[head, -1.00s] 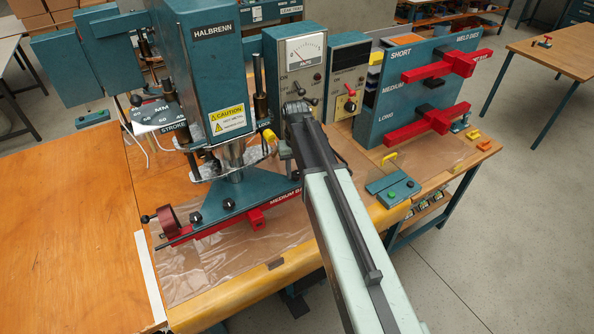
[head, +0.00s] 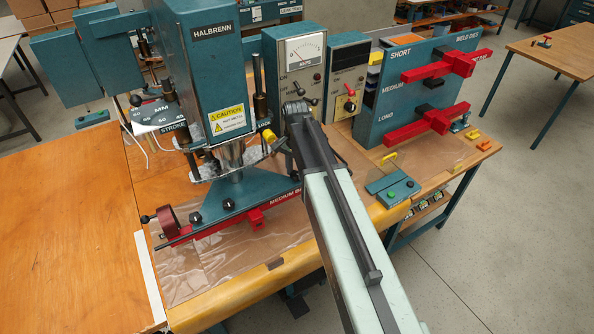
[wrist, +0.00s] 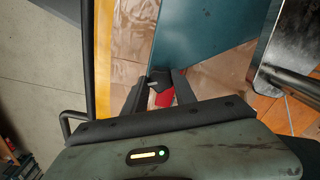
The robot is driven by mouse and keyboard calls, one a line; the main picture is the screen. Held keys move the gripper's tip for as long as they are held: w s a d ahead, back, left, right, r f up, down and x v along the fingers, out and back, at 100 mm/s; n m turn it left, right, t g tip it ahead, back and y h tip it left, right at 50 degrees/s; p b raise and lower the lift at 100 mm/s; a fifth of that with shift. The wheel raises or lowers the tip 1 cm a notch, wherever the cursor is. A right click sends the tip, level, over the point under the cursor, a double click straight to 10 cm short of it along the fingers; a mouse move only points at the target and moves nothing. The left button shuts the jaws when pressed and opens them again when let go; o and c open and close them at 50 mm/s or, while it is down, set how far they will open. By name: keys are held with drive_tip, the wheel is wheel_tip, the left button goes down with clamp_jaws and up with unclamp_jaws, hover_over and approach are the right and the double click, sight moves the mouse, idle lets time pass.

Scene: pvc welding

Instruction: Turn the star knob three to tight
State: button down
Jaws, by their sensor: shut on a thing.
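The teal press (head: 212,65) carries a teal foot plate with a red-and-black bar under it. Two black star knobs show on the foot plate in the head view, one at the left (head: 196,217) and one in the middle (head: 228,204). A third knob is hidden there behind my arm. In the wrist view my gripper (wrist: 158,88) is shut on a small dark knob (wrist: 158,78) with a light stub, beside the teal plate (wrist: 200,35). Red shows just below the knob. Its lobes and how tight it sits cannot be told.
A gauge box (head: 300,60) and a control box with a red knob stand behind my arm. A teal die rack (head: 420,90) with red dies is at right. A button box (head: 393,189) sits on the bench's front right. The wooden table (head: 65,230) at left is clear.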

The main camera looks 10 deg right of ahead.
sight(296, 173)
drive_tip(key=shift+w+m, duration=0.1)
drive_tip(key=shift+m, duration=0.3)
drive_tip(key=c, duration=1)
unclamp_jaws()
drive_tip(key=shift+r, duration=0.1)
wheel_tip(296, 173, up, 8)
drive_tip(key=p, duration=0.8)
